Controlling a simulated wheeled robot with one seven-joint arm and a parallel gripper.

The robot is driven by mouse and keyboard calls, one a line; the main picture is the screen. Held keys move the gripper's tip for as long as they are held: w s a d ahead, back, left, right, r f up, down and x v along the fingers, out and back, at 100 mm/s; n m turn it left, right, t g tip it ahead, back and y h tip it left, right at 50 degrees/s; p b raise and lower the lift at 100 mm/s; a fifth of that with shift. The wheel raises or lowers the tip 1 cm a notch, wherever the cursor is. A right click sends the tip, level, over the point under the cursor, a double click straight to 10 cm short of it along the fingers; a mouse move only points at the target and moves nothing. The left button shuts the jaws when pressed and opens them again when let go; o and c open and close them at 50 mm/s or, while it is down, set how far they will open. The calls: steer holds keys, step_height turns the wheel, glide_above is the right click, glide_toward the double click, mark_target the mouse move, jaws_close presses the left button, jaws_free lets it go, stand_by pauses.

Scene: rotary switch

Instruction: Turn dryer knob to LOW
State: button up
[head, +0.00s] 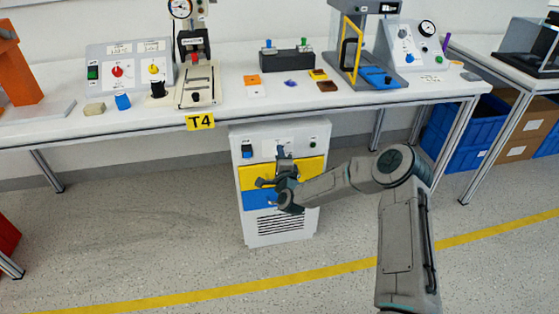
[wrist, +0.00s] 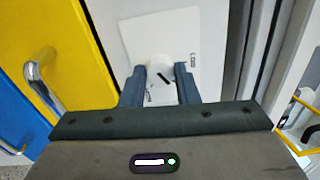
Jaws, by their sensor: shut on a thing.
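The dryer is a white cabinet (head: 239,170) with a yellow drawer and a blue drawer, standing under the T4 table in the head view. Its knob (wrist: 163,75) is white with a black pointer line and sits on a pale panel in the wrist view. My gripper (wrist: 159,78) has one finger on each side of the knob and is shut on it; in the head view my gripper (head: 283,152) is at the upper panel and covers the knob. A small dark label (wrist: 192,60) lies beside the right finger, too small to read surely. The pointer slants, partly seen between the fingers.
The yellow drawer (wrist: 55,50) with a metal handle (wrist: 38,75) is left of the fingers in the wrist view. A blue switch (head: 247,151) and a green light (head: 312,145) flank the panel. The table (head: 150,117) overhangs above; the floor in front is clear.

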steer(key=shift+d+f+n+y+b, duration=0.1)
steer(key=shift+n+y+b, duration=0.25)
steer(key=shift+n+b, duration=2.3)
steer(key=shift+n+y+b, duration=0.35)
steer(key=shift+n+b, duration=1.25)
steer(key=shift+n, duration=2.05)
steer(key=shift+g, duration=0.3)
steer(key=o, duration=1)
steer(key=shift+s, duration=0.1)
steer(key=p+v, duration=0.2)
steer(key=v, duration=1.1)
steer(key=shift+s, duration=0.35)
